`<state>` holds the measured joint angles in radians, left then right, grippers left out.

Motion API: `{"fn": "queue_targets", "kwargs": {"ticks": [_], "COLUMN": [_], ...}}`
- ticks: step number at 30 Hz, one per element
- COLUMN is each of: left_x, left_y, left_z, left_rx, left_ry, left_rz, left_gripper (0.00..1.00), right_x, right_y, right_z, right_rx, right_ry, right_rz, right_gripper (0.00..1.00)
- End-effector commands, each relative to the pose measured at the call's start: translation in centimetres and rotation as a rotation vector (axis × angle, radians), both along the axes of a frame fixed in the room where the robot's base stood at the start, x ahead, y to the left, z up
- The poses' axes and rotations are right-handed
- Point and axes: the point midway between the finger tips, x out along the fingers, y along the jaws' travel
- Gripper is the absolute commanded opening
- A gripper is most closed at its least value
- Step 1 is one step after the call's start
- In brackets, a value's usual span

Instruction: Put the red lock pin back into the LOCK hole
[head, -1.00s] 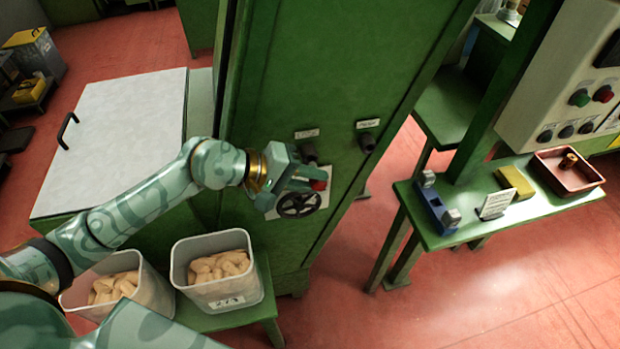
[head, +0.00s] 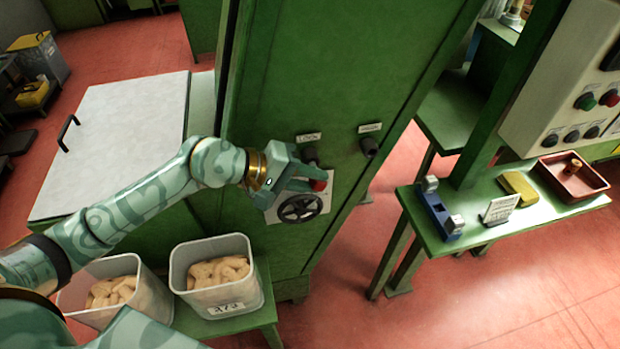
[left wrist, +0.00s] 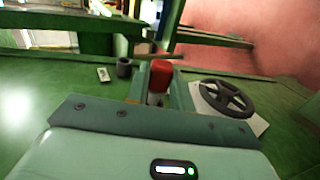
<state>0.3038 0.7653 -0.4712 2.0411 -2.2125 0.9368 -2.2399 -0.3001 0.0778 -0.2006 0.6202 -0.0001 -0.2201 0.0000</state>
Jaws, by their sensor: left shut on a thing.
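The red lock pin (head: 319,185) is between the fingers of my left gripper (head: 308,178), which is shut on it. Its red head (left wrist: 160,70) also shows between the fingers in the left wrist view. The pin is in front of the green cabinet, just above the black handwheel. The LOCK label (head: 308,137) is on the cabinet face, with a dark socket (head: 310,154) below it, just above the gripper and partly close behind it. My right gripper is not in view.
A second labelled dark socket (head: 369,147) is to the right. The black handwheel (head: 300,208) on a white plate is just below the gripper. A green bench (head: 470,226) with a red tray (head: 590,193) is at right.

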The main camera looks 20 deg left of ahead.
Motion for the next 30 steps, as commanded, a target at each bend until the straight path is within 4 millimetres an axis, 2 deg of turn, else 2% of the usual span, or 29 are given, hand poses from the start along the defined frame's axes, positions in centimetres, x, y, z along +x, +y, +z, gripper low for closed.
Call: {"fn": "queue_targets", "kwargs": {"ticks": [30], "left_x": [0.92], "left_y": [0.62], "left_z": [-0.10], "left_rx": [0.001], "left_ry": [0.001], "left_rz": [0.000], "left_gripper": [0.00], "right_x": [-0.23], "right_y": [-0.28], "right_z": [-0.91], "right_rx": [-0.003], "right_ry": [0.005], "right_rz": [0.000], "right_gripper": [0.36]}}
